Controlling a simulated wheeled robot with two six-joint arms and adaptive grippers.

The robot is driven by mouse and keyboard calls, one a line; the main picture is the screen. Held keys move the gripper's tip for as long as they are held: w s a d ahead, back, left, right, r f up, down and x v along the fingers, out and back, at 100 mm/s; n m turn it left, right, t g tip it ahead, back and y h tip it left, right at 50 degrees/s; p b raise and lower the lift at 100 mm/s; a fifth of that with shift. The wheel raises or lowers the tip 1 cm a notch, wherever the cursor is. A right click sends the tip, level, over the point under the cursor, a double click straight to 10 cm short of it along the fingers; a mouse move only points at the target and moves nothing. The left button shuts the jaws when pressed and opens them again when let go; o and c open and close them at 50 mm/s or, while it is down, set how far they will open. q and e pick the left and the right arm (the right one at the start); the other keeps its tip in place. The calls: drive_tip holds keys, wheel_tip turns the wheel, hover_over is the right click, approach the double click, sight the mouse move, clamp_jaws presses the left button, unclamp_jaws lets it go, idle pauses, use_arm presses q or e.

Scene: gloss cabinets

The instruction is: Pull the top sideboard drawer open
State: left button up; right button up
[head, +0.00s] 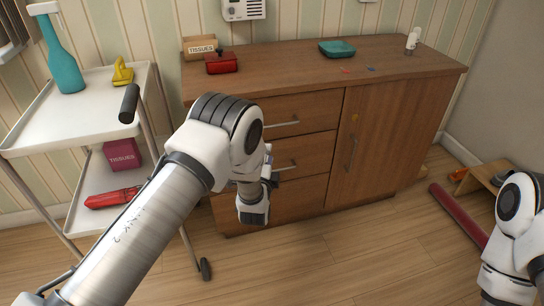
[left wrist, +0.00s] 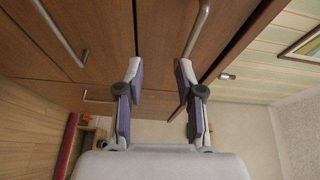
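The brown wooden sideboard (head: 408,112) has a stack of drawers on its left and a door on its right. Its top drawer (head: 315,113) looks shut, with a metal bar handle (head: 288,123). My left gripper (head: 270,172) is in front of the drawers, partly hidden by its own arm. In the left wrist view its two fingers (left wrist: 160,70) are apart, with nothing between them. The top drawer's handle (left wrist: 199,28) runs close past the right fingertip; I cannot tell whether they touch. My right gripper is out of view; only its arm shows at the right.
A white trolley (head: 40,135) with a teal bottle (head: 62,55) stands left. A dark red roll (head: 458,215) lies right. Floor before the sideboard is clear.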

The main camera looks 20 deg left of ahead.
sight(276, 126)
use_arm(q)
drive_tip(key=shift+m+t+y, duration=0.3)
drive_tip(key=shift+m+t, duration=0.5)
drive_tip(key=shift+t, duration=0.1)
drive_tip(key=w+r, duration=0.1)
drive_tip(key=w, duration=0.2)
drive_tip(key=w+r+b, duration=0.1)
drive_tip(key=w+r, duration=0.1)
drive_tip(key=w, duration=0.1)
drive_tip(key=w+r+b, duration=0.1)
drive_tip(key=w, duration=0.3)
drive_tip(key=shift+a+r, duration=0.2)
drive_tip(key=shift+a, duration=0.05)
clamp_jaws()
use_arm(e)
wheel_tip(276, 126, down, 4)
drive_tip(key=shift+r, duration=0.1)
